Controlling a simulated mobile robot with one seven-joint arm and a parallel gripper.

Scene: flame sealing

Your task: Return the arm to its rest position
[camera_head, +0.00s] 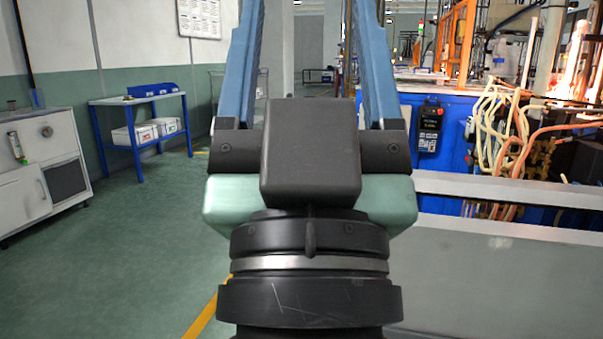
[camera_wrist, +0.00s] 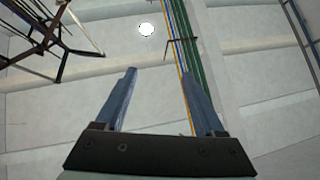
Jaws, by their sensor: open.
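My gripper (camera_head: 308,45) is raised in front of the head camera, with its two blue fingers pointing up and spread wide apart. Nothing is between the fingers. In the wrist view the gripper (camera_wrist: 160,80) is also open and empty, and it faces the ceiling (camera_wrist: 100,90), with pipes and a round light behind it. The fingertips run out of the top of the head view.
A blue table (camera_head: 140,98) with white boxes stands at left, near a white cabinet (camera_head: 35,180). At right is a blue machine (camera_head: 455,140) with many hoses (camera_head: 510,125) and bright flames. A grey ledge (camera_head: 490,280) lies at lower right. Green floor (camera_head: 130,240) is clear at left.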

